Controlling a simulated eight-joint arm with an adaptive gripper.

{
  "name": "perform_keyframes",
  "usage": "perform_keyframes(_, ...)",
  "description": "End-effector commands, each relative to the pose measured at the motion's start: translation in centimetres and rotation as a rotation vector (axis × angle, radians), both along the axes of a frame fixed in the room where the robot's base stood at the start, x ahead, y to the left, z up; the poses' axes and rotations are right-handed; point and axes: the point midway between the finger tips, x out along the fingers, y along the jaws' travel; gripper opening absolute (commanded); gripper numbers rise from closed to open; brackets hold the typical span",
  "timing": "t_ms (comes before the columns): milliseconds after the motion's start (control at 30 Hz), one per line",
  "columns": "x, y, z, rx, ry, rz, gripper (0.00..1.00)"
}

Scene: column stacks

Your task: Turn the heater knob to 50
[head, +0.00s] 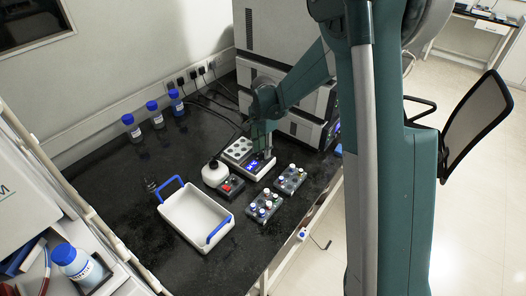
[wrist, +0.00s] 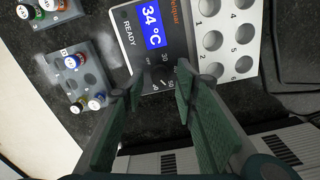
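The heater (head: 240,152) is a white block with round wells and a dark front panel. In the wrist view the heater's lit blue display (wrist: 152,25) reads 34 °C, with READY beside it. The dial markings (wrist: 165,58) include 30 and 50. The dark knob is hard to make out against the black panel around the markings. My gripper (wrist: 160,88) has two green fingers apart, with their tips over the dial area on either side of it. Nothing clear shows held between them. In the head view my gripper (head: 262,148) points down over the heater's panel end; contact cannot be told.
Two grey vial racks (head: 290,179) (head: 264,206) stand right of and in front of the heater. Grey instruments stand behind.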

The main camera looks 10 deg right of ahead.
Motion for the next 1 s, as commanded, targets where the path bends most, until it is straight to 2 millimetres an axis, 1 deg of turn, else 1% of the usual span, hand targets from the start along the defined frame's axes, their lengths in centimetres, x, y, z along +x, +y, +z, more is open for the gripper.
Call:
perform_keyframes(167,0.0,0.0,1.8,0.0,0.0,0.0,0.3)
perform_keyframes(500,0.0,0.0,7.0,0.0,0.0,0.0,0.3)
perform_keyframes(700,0.0,0.0,9.5,0.0,0.0,0.0,0.3)
perform_keyframes(833,0.0,0.0,10.5,0.0,0.0,0.0,0.3)
perform_keyframes(1000,0.0,0.0,11.0,0.0,0.0,0.0,0.3)
